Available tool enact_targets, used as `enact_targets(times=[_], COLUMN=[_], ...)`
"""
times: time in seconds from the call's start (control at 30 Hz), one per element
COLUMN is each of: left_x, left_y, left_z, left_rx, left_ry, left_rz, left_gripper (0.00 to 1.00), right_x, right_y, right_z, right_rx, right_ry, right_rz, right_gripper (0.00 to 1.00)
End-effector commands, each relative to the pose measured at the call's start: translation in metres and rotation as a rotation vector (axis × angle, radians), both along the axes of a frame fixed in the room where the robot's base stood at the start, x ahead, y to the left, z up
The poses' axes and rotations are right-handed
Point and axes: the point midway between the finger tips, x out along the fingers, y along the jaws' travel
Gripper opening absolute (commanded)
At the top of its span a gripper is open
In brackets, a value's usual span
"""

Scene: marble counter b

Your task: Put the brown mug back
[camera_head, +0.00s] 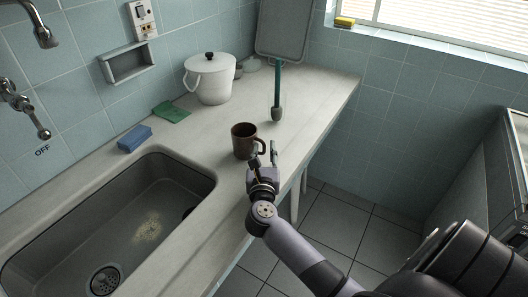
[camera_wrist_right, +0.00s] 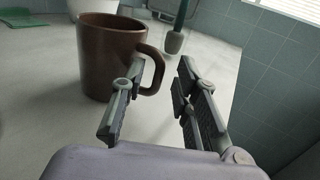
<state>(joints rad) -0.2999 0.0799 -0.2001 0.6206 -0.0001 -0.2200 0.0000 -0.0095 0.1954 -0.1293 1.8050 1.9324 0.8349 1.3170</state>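The brown mug (camera_head: 243,140) stands upright on the marble counter (camera_head: 210,137), with its handle toward the right of the picture. My right gripper (camera_head: 264,154) is just in front of the mug, by its handle. In the right wrist view the mug (camera_wrist_right: 103,52) is at the upper left and its handle (camera_wrist_right: 154,68) shows beyond the fingers. The right gripper (camera_wrist_right: 160,108) is open, with a clear gap between its fingers. The left fingertip overlaps the handle in the picture; I cannot tell whether they touch. My left gripper is not in view.
A sink (camera_head: 60,228) lies left of the mug, with a blue sponge (camera_head: 134,138) and a green cloth (camera_head: 171,112) behind it. A white lidded pot (camera_head: 210,80) stands farther back. A green-handled brush (camera_head: 277,95) stands behind the mug. The counter's edge is close on the right.

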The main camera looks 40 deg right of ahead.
Motion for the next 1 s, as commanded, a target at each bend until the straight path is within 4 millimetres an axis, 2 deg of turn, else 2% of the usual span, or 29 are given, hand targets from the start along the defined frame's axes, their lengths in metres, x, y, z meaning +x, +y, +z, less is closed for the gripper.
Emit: enact_targets(times=[0.2,0.3,0.33,0.8,1.0], left_x=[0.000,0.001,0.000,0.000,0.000], left_y=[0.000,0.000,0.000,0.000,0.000], left_z=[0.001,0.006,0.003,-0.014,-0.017], left_rx=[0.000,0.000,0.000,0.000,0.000], left_ry=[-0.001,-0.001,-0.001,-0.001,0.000], left_rz=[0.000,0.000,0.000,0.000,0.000], left_gripper=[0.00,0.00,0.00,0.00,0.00], right_x=[0.000,0.000,-0.003,-0.078,-0.093], right_y=[0.000,0.000,0.003,0.059,0.071], right_z=[0.001,0.008,0.004,0.000,0.002], right_rx=[-0.001,-0.001,0.001,0.003,0.001], right_ry=[-0.001,-0.002,0.000,0.002,0.000], right_rz=[0.000,0.001,0.002,0.000,0.001], right_gripper=[0.29,0.29,0.29,0.29,0.29])
